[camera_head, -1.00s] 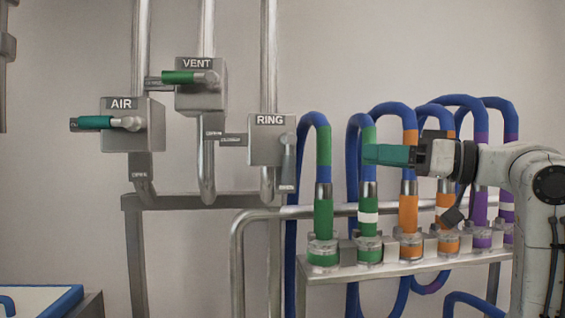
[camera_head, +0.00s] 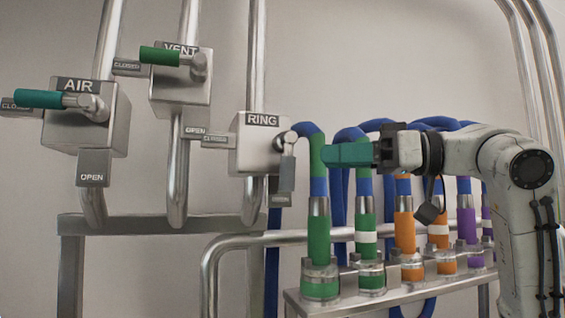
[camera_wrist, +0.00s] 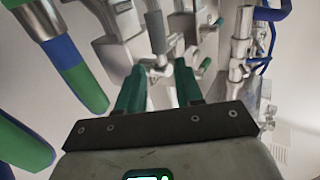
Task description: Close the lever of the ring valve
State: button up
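The ring valve (camera_head: 258,150) is a grey box labelled RING in the middle of the head view. Its grey lever (camera_head: 287,172) hangs straight down from the pivot on the box's right side. One label plate (camera_head: 216,141) sticks out left of the box; another (camera_head: 279,198) sits below it, partly behind the lever. My gripper (camera_head: 330,153) points left, close to the right of the lever in the head view. In the wrist view its two green fingers (camera_wrist: 160,78) are apart and empty. A dark lever-like bar (camera_wrist: 155,32), probably the ring lever, shows beyond the fingertips.
The air valve (camera_head: 85,118) and vent valve (camera_head: 182,92) are at left, their green levers pointing left to CLOSED plates. Coloured hoses (camera_head: 318,235) stand on a manifold (camera_head: 335,303) below and behind my gripper. A metal rail (camera_head: 150,222) runs below the valves.

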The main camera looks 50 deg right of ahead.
aim_at(287, 159)
jog(key=p+x, duration=0.1)
jog(key=x, duration=0.7)
jog(key=shift+w+a, duration=0.1)
jog(key=shift+w, duration=0.15)
jog(key=shift+c, duration=0.2)
grip_shut()
